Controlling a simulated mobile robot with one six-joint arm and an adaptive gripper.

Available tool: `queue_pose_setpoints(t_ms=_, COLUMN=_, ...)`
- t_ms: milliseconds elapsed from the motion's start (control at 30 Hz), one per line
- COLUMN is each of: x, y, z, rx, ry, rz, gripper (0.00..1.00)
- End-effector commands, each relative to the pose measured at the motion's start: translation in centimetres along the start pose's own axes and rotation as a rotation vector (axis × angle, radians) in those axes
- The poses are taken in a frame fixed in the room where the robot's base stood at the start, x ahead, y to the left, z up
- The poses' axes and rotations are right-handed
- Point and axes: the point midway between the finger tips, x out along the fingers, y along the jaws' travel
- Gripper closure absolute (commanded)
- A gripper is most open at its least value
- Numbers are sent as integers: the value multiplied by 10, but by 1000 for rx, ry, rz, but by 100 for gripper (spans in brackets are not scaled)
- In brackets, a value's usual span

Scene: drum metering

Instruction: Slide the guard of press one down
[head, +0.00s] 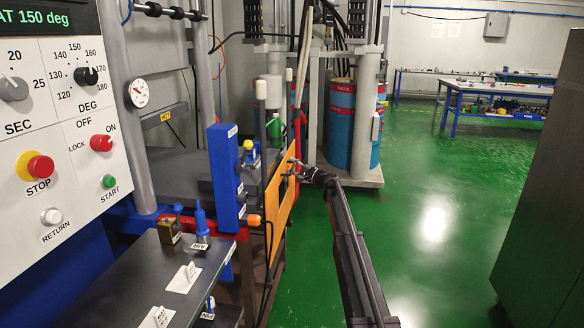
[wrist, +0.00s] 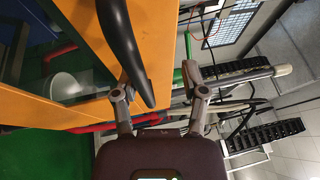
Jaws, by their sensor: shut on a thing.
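The guard (head: 283,205) of the press is an orange frame with a window, standing at the press's right side in the head view. In the wrist view its orange frame (wrist: 85,20) fills the upper left, with a black curved handle (wrist: 122,45) on it. My gripper (head: 297,172) is at the guard's outer face. In the wrist view my gripper (wrist: 158,85) has its fingers at either side of the handle's lower end and is shut on it. The exact contact is hard to see.
The control panel (head: 60,130) with knobs and a stop button stands at the left. A dark shelf (head: 120,285) with small labelled items is in front. A blue and red drum (head: 341,125) stands behind my gripper. Green floor is free to the right, up to a dark cabinet (head: 545,190).

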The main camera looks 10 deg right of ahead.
Motion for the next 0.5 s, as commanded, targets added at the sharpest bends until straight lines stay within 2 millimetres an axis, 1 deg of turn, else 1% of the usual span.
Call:
queue_pose_setpoints(t_ms=33, x=1, y=-9, z=0, rx=0, ry=2, rz=-1, gripper=49)
queue_pose_setpoints(t_ms=500, x=8, y=-47, z=2, rx=0, ry=2, rz=-2, gripper=49)
